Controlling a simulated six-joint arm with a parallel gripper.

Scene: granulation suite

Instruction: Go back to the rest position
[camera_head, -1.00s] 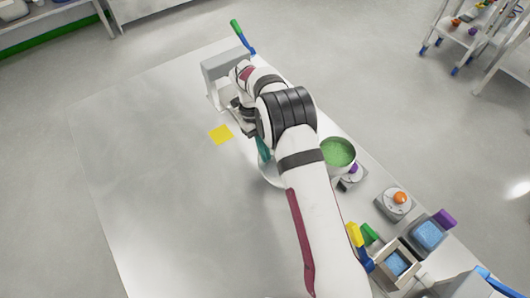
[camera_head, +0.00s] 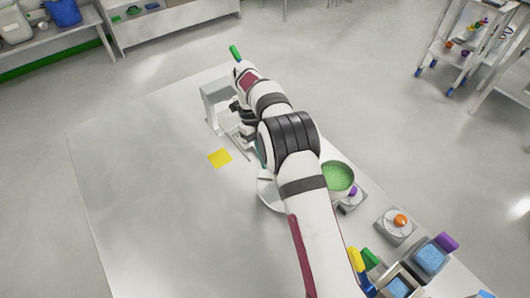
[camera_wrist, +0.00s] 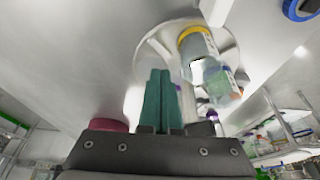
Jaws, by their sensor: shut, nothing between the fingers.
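My gripper's teal fingers (camera_wrist: 160,100) are closed together in the wrist view, with nothing between them. In the head view the gripper (camera_head: 260,148) is mostly hidden behind my arm, above the far right side of the bench. In the wrist view a pale round disc (camera_wrist: 150,52) lies beyond the fingers, and a clear container with a yellow ring (camera_wrist: 197,45) is to their right. The fingers appear apart from both.
The pale bench (camera_head: 160,220) is clear at left except for a yellow square (camera_head: 219,158). A grey frame (camera_head: 212,92) stands at the far end beside my wrist. A green-filled bowl (camera_head: 338,178), an orange-knobbed device (camera_head: 399,221) and blue-filled containers (camera_head: 430,259) line the right edge.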

